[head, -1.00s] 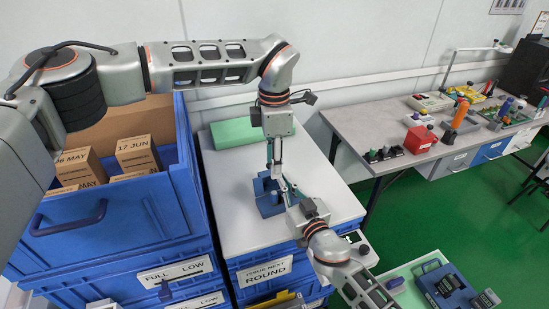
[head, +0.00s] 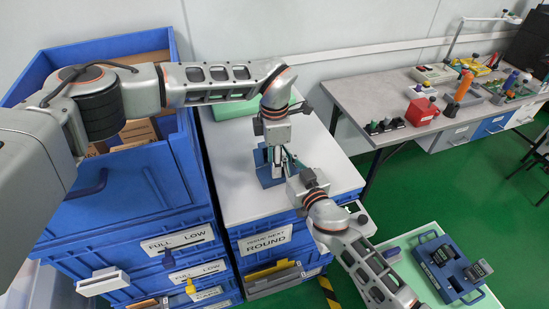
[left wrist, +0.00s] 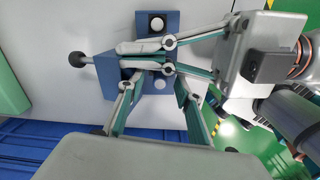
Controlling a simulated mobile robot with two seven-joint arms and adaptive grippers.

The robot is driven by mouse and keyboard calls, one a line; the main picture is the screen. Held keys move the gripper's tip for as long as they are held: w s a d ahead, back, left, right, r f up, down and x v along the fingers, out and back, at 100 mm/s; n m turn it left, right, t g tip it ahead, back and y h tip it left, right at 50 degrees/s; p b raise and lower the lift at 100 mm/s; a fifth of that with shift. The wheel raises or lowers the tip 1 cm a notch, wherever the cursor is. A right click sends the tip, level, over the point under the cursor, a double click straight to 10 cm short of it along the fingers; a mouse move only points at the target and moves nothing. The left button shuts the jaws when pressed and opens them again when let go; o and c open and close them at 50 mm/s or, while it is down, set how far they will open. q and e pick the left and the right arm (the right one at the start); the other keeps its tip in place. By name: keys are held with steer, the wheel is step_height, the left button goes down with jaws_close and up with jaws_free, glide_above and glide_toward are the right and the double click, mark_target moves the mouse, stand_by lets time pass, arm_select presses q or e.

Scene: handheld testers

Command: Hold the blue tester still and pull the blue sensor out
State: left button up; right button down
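A blue block-like holder (head: 265,172) stands on the white worktop. My right gripper (left wrist: 124,56) reaches in from the right across the holder. Its fingers are close together; whether something is between them is unclear. I cannot make out a separate tester or sensor at the holder.
Blue drawers and a bin (head: 120,200) stand left. A blue tray (head: 432,262) with dark handheld devices lies lower right. A grey bench (head: 380,95) carries several tools.

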arm_select(q)
jaws_close()
steer(key=shift+r, duration=0.2)
steer(key=shift+r, duration=2.4)
arm_select(e)
steer(key=c, duration=2.2)
jaws_free()
